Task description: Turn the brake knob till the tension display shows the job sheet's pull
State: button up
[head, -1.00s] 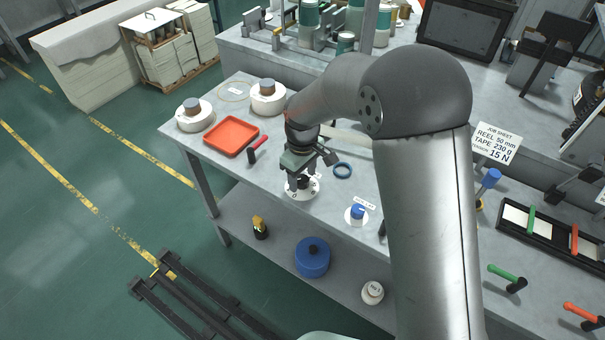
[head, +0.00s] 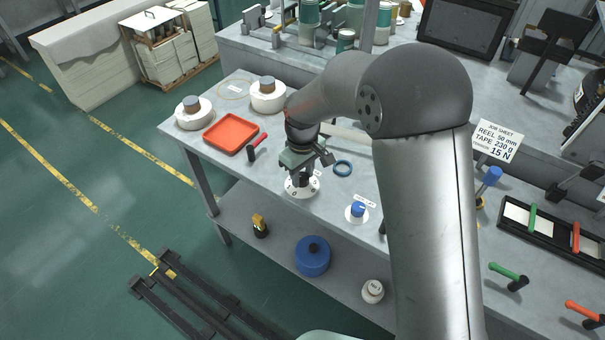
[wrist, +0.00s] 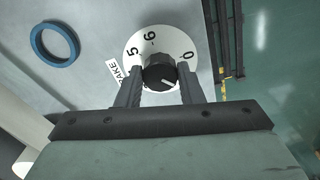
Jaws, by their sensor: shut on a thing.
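The brake knob (wrist: 159,73) is black and ribbed, at the middle of a white numbered dial (wrist: 139,45) near the table's front edge. I cannot make out a tension reading.
A blue ring (wrist: 59,42) lies beside the dial. A second dial with a blue knob (head: 357,209) is to the right. An orange tray (head: 230,134), a red-handled tool (head: 258,145) and white rolls (head: 268,97) are to the left.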

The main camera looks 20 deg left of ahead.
aim_at(301, 177)
jog(key=m+b, duration=0.2)
jog(key=m, duration=0.3)
jog(key=m+b, duration=0.1)
jog(key=m, duration=0.4)
jog(key=shift+a+m, duration=0.1)
jog(key=shift+m, duration=0.2)
jog(key=m, duration=1)
jog(key=shift+m, duration=0.4)
jog(key=o, duration=1)
jog(key=shift+r, duration=0.1)
notch_tip(301, 177, up, 17)
jog(key=shift+r, duration=0.15)
